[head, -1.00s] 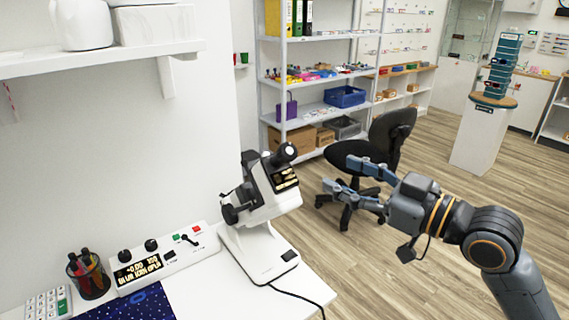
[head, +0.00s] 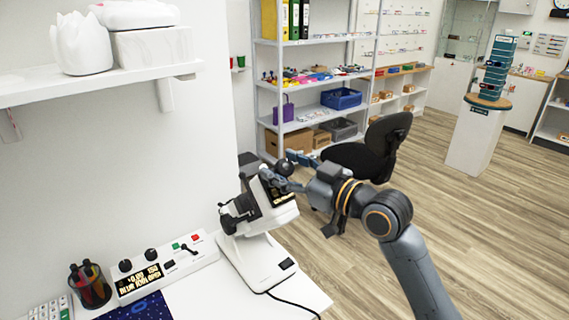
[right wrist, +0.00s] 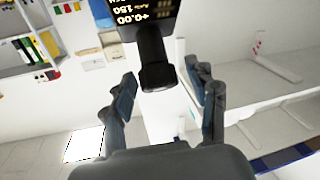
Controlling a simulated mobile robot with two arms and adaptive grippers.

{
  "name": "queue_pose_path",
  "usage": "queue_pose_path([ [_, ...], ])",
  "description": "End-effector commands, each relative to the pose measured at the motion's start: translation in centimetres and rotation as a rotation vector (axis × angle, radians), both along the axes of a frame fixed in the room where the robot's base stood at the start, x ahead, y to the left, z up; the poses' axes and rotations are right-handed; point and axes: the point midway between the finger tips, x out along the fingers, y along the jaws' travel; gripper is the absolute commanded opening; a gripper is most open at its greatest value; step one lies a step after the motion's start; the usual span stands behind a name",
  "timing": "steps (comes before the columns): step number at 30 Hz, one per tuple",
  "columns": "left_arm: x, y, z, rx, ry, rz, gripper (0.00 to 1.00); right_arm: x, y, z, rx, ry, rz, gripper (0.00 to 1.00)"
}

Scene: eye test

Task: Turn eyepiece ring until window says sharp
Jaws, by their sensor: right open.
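The white and black eye instrument (head: 262,258) stands on the white table in the head view. Its black eyepiece (head: 284,167) points up to the right; in the right wrist view the eyepiece (right wrist: 154,66) is a dark tube with a wider end. My right gripper (head: 290,171) is open at the eyepiece; in the right wrist view its fingers stand on both sides of the tube's end, with gaps visible. A lit window (right wrist: 137,12) beside the tube shows upside-down text, partly cut off, with "+0.00" and "150". I cannot read "sharp" there. My left gripper is out of view.
A control box (head: 205,247) with knobs and a lit display stands left of the instrument, next to a pen cup (head: 91,291). A wall shelf (head: 60,82) hangs above. A black office chair (head: 352,158) stands behind my right arm. A cable runs over the table's front edge.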

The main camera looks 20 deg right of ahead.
Motion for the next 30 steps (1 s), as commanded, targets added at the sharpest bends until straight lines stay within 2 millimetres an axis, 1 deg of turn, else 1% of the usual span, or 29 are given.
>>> queue_pose_path([
  [7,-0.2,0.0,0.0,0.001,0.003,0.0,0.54,0.1,0.0,0.0,0.0,0.0,0.0,0.58],
  [8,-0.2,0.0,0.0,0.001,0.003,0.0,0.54,0.1,0.0,0.0,0.0,0.0,0.0,0.54],
  [9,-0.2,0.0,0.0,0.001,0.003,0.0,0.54,0.1,0.0,0.0,0.0,0.0,0.0,0.46],
  [11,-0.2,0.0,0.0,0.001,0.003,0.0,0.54,0.1,0.0,0.0,0.0,0.0,0.0,0.34],
  [12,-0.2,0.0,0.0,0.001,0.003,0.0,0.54,0.1,0.0,0.0,0.0,0.0,0.0,0.26],
  [14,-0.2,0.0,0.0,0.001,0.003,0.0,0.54,0.1,0.0,0.0,0.0,0.0,0.0,0.13],
  [15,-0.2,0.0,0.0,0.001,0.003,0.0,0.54,0.1,0.0,0.0,0.0,0.0,0.0,0.05],
  [16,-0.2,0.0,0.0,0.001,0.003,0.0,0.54,0.1,0.0,0.0,0.0,0.0,0.0,0.03],
  [23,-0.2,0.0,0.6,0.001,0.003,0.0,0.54,0.1,0.0,0.1,0.012,0.005,-0.014,0.03],
  [26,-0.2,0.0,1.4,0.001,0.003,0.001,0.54,0.0,0.1,0.2,0.035,0.016,-0.037,0.03],
  [30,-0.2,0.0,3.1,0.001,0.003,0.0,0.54,0.1,0.1,0.5,0.089,0.036,-0.092,0.03],
])
